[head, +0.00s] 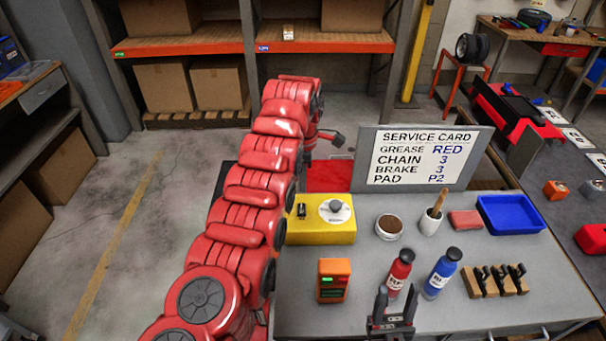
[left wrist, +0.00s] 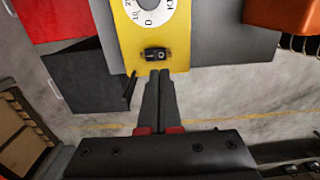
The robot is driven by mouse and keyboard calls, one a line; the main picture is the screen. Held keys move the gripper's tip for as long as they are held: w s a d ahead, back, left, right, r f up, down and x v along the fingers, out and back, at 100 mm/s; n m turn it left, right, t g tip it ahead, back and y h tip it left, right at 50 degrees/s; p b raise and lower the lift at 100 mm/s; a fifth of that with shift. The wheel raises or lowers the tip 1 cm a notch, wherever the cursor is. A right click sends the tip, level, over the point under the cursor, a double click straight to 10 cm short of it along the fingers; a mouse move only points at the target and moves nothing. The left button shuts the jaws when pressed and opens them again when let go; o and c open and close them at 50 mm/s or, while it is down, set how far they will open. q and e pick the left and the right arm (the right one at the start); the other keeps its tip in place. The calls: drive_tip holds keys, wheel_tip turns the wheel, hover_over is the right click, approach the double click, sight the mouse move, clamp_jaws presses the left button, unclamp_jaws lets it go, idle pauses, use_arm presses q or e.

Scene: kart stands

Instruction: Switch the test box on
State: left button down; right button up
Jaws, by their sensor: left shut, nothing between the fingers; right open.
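The yellow test box (head: 322,232) stands on the left end of the grey table, with a round white dial (head: 335,208) and a small black switch (head: 301,211) on its top. In the left wrist view the switch (left wrist: 155,54) sits near the box's edge. My left gripper (left wrist: 159,73) is shut and empty, its tips just short of the switch; contact cannot be made out. Which way the switch is set cannot be told. My right gripper (head: 397,296) is open and empty above the table's front.
An orange device with green displays (head: 333,281) stands in front of the box. Red (head: 399,272) and blue (head: 440,272) bottles, a brown-filled tub (head: 389,227), a white cup (head: 430,222) and a blue tray (head: 511,214) stand further right. A service card (head: 421,158) stands behind.

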use_arm(q)
drive_tip(key=p, duration=0.3)
hover_over(303, 212)
wheel_tip(303, 212, down, 7)
drive_tip(key=shift+a+r, duration=0.1)
drive_tip(key=shift+f+b, duration=0.45)
drive_tip(key=shift+f, duration=0.2)
drive_tip(key=shift+w+f, duration=0.1)
drive_tip(key=shift+f, duration=0.3)
